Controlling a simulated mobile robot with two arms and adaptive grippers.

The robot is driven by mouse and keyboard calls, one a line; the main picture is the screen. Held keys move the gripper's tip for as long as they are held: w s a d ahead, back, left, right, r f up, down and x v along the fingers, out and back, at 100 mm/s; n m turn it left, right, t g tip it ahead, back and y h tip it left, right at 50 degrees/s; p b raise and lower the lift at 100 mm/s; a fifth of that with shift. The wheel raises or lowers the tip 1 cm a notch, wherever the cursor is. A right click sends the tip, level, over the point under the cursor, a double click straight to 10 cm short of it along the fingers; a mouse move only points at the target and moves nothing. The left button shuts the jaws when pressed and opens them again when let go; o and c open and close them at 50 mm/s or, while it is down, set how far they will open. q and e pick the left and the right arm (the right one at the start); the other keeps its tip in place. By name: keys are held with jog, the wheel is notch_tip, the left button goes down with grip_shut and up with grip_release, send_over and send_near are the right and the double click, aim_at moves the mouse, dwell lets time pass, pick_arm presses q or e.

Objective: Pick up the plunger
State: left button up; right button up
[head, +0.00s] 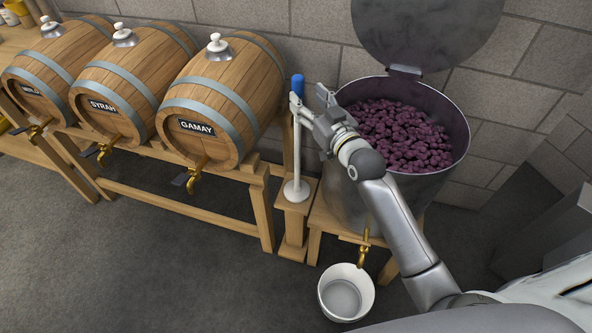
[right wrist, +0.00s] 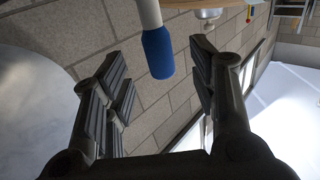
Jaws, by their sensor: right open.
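The plunger (head: 296,150) stands upright on a small wooden stand, with a white shaft, a round white disc at the bottom and a blue handle at the top. Its blue handle (right wrist: 158,53) shows between the open fingers in the right wrist view, near the upper middle. My right gripper (head: 309,98) is open beside the upper part of the plunger, just right of the handle in the head view. I cannot tell whether a finger touches it. My left gripper is out of view.
An open steel vat (head: 345,192) of dark grapes stands right of the plunger, its lid raised. Wooden barrels, the nearest marked GAMAY (head: 222,95), lie on a rack to the left. A white bucket (head: 347,309) stands on the floor below the vat's tap (head: 364,250).

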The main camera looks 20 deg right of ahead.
aim_at(301, 89)
jog(key=shift+w+a, duration=0.15)
jog(key=shift+w, duration=0.85)
jog(key=shift+w+a, duration=0.2)
jog(key=shift+w, duration=0.85)
jog(key=shift+w+a, duration=0.15)
jog(key=shift+w, duration=0.85)
jog(key=shift+c, duration=0.3)
jog(key=c, duration=1)
jog(key=shift+r, duration=0.1)
grip_shut()
